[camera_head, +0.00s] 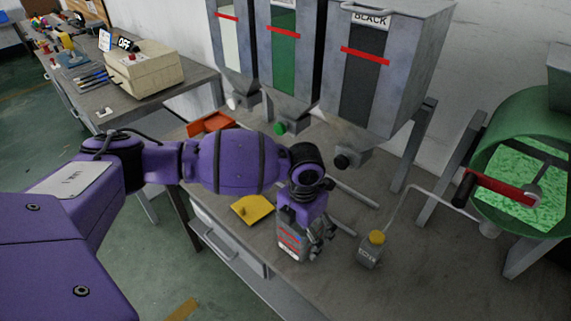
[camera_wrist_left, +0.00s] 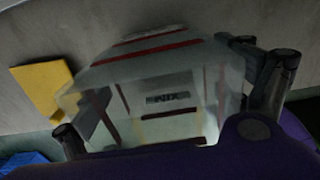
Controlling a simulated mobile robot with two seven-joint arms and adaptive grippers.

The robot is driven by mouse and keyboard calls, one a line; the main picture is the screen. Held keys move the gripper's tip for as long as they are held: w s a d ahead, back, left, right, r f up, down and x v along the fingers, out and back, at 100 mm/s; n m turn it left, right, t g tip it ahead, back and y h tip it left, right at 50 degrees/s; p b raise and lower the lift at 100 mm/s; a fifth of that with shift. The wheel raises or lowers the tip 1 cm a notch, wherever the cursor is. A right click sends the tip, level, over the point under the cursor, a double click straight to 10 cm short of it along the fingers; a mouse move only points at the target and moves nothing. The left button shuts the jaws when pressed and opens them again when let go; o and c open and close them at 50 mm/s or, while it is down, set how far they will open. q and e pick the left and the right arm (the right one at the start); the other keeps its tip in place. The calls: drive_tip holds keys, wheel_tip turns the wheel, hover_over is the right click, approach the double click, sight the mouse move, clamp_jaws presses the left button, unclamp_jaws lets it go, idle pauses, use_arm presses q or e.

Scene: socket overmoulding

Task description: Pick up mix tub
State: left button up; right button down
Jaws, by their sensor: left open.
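The mix tub is a clear, see-through container with red lines and a "MIX" label, standing on the bench. It fills the middle of the left wrist view (camera_wrist_left: 165,88), and in the head view (camera_head: 290,243) it is partly hidden by my left gripper. My left gripper (camera_head: 312,236) is open and pointed down at the tub. In the left wrist view its fingers (camera_wrist_left: 170,100) stand on either side of the tub. I cannot tell whether they touch it. My right gripper is out of view.
A yellow scoop-like tray (camera_head: 252,208) lies left of the tub, and an orange one (camera_head: 210,123) is farther back. Hoppers (camera_head: 375,65) hang above the bench; a green drum (camera_head: 520,165) is at right.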

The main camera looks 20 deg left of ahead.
use_arm(q)
drive_tip(key=shift+r, duration=0.1)
drive_tip(key=c, duration=1.1)
drive_tip(key=shift+c, duration=0.2)
